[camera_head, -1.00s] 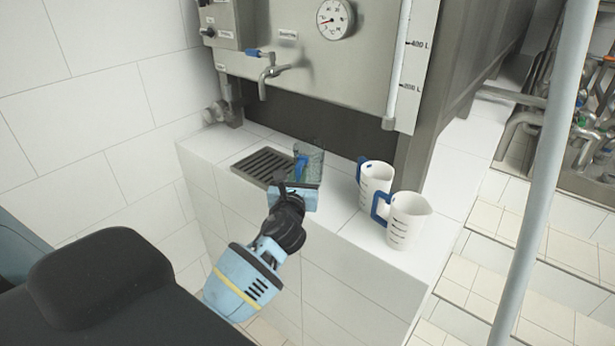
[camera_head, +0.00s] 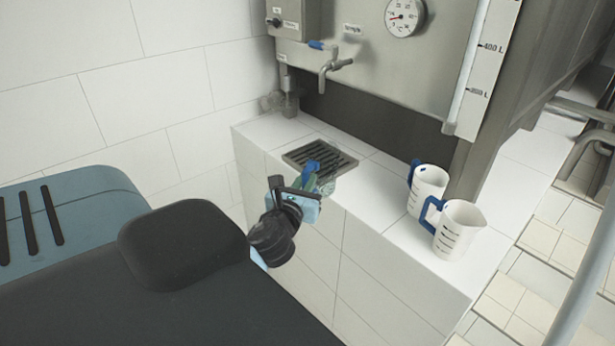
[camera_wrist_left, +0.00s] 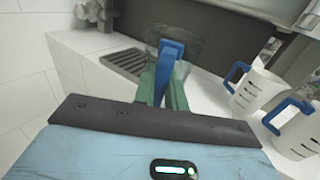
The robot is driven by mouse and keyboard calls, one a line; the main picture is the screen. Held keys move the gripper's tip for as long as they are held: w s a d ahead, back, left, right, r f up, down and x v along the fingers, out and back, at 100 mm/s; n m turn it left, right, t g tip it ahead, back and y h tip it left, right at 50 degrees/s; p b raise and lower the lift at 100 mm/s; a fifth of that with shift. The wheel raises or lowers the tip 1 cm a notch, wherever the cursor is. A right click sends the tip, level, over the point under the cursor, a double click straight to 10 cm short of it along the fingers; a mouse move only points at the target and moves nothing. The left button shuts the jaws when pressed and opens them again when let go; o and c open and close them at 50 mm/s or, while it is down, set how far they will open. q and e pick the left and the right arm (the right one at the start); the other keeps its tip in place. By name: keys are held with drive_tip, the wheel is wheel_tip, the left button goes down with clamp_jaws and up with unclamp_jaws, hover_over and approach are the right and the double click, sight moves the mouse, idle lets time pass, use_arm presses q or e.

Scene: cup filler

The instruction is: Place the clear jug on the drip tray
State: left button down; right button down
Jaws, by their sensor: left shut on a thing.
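The clear jug (camera_head: 327,187) shows in the head view as a see-through body with a blue handle (camera_head: 312,168). My left gripper (camera_head: 299,189) is shut on the jug, apparently at its handle, and partly hides it. The left wrist view shows the blue handle (camera_wrist_left: 168,62) between green fingers, with the clear body (camera_wrist_left: 187,43) behind it. The drip tray (camera_head: 338,152) is a dark slatted grate set in the white ledge below the tap. The jug overlaps its front part in the head view; whether they touch I cannot tell. My right gripper is not in view.
Two white jugs with blue handles (camera_head: 430,186) (camera_head: 459,228) stand on the ledge to the right. A metal tap (camera_head: 331,72) juts from the tank above the tray. The white ledge (camera_head: 375,185) is clear between tray and white jugs.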

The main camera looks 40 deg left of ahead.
use_arm(q)
drive_tip(key=s+d+f+m+t+h, duration=0.1)
drive_tip(key=s+d+m+h, duration=0.1)
drive_tip(key=d, duration=0.9)
drive_tip(key=s+d+f+m+h, duration=0.1)
drive_tip(key=s+d+m+h, duration=0.2)
drive_tip(key=d, duration=0.8)
drive_tip(key=s+h, duration=0.2)
drive_tip(key=shift+s+d+f+t+h, duration=0.3)
drive_tip(key=shift+d+t+h, duration=0.1)
drive_tip(key=shift+a, duration=0.1)
